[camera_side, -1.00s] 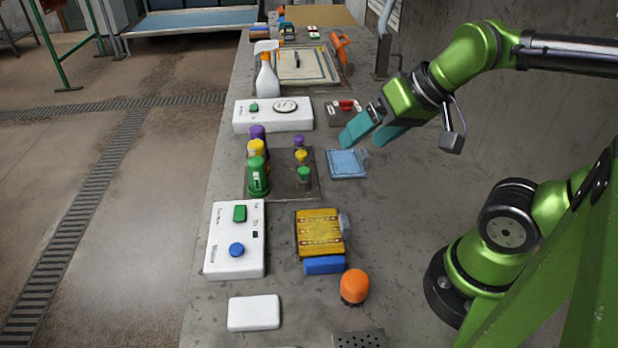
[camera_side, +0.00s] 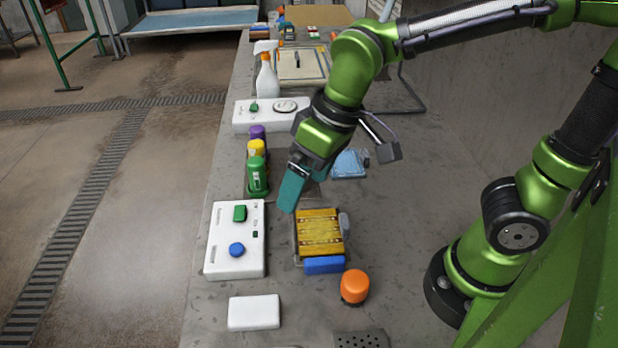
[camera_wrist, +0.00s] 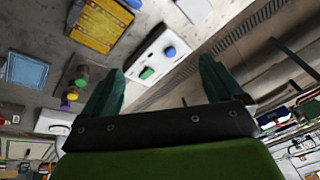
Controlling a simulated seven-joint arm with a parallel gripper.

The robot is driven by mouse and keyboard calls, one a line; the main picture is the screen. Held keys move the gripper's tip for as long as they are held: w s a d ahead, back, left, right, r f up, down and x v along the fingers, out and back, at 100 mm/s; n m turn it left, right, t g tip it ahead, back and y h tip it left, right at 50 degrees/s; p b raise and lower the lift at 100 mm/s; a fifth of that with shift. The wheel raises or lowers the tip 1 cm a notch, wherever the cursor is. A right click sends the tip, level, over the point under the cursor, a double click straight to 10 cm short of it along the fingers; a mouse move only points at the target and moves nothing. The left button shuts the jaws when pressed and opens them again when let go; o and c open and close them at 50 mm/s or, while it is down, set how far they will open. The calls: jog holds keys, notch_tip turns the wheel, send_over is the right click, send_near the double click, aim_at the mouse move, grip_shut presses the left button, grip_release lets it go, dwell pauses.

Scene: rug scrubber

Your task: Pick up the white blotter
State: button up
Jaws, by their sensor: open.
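The white blotter (camera_side: 254,312), a plain white block with rounded corners, lies flat near the front left of the bench in the side view. A white block at the top edge of the wrist view (camera_wrist: 194,9) looks like the same thing, partly cut off. My gripper (camera_side: 291,192) is above the bench, pointing down between the green bottle and the yellow rug, well behind the blotter. In the wrist view its two teal fingers (camera_wrist: 160,72) are apart with nothing between them.
A white control box (camera_side: 236,262) with green and blue buttons lies behind the blotter. The yellow rug (camera_side: 320,232), blue block (camera_side: 324,265) and orange knob (camera_side: 354,287) are to its right. Several bottles (camera_side: 257,175) stand farther back. Bare bench surrounds the blotter.

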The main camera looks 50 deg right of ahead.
jog(key=w+a+f+n+g+h, duration=0.1)
jog(key=a+f+n+g+h, duration=0.2)
jog(key=a+n, duration=0.7)
jog(key=m, duration=0.3)
send_over(257, 309)
jog(key=shift+y, duration=0.3)
jog(key=f, duration=1.2)
jog(key=shift+w, duration=0.25)
jog(key=shift+s+f, duration=0.15)
jog(key=shift+f, duration=1.2)
jog(key=shift+s+f, duration=0.15)
jog(key=shift+f, duration=1.2)
